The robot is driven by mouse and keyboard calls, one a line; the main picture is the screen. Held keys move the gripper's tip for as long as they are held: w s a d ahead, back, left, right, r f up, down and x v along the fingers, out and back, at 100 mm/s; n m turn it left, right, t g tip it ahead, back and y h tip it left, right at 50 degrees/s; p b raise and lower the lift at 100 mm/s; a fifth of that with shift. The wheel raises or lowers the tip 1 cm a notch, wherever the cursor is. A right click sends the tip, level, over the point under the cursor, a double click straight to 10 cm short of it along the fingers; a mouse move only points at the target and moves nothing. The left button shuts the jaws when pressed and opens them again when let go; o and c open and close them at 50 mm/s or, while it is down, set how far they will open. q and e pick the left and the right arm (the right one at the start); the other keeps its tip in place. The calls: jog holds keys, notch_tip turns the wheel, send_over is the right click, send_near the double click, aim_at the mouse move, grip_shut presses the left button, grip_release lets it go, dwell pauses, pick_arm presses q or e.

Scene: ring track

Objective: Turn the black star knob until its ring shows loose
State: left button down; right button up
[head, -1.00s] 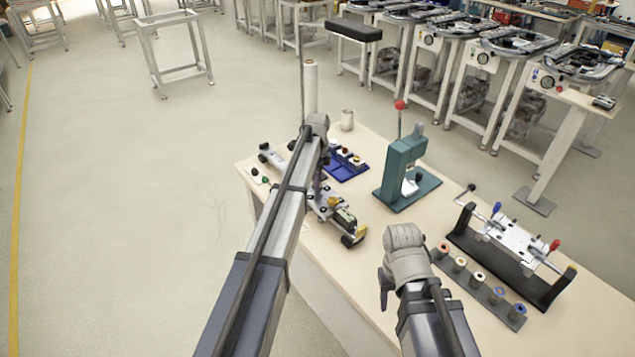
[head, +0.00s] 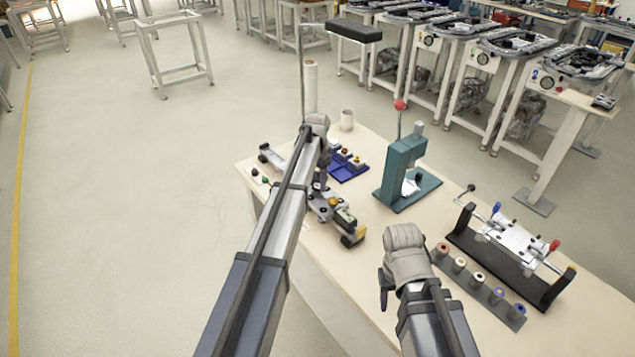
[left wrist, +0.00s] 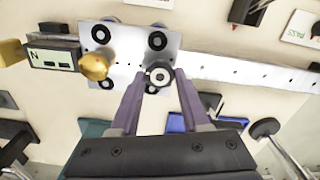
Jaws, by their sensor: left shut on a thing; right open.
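The black star knob (left wrist: 159,76) stands on a metal carriage plate (left wrist: 128,60) in the left wrist view. A pale ring with a dark centre shows on its top; I cannot read any loose mark on it. My left gripper (left wrist: 159,82) is shut on the knob, one purple finger on each side. In the head view my left gripper (head: 322,183) is over the carriage, mostly hidden by my arm. My right gripper (head: 385,285) is open, above the near part of the table, away from the carriage; its fingers are hardly visible.
The carriage also bears a brass knob (left wrist: 94,66) and a small display box (left wrist: 52,56). A pale rail (left wrist: 235,70) runs right from it. A teal press (head: 402,172), a blue tray (head: 348,170), a row of cylinders (head: 479,279) and a crank fixture (head: 515,243) share the table.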

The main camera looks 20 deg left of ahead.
aim_at(317, 186)
pick_arm(q)
jog(key=n, duration=0.4)
jog(key=shift+s+n, duration=0.1)
jog(key=shift+n, duration=2.7)
jog(key=shift+c, duration=1.9)
grip_release()
notch_tip(317, 186, up, 8)
jog(key=p, duration=0.8)
jog(key=shift+f, duration=0.1)
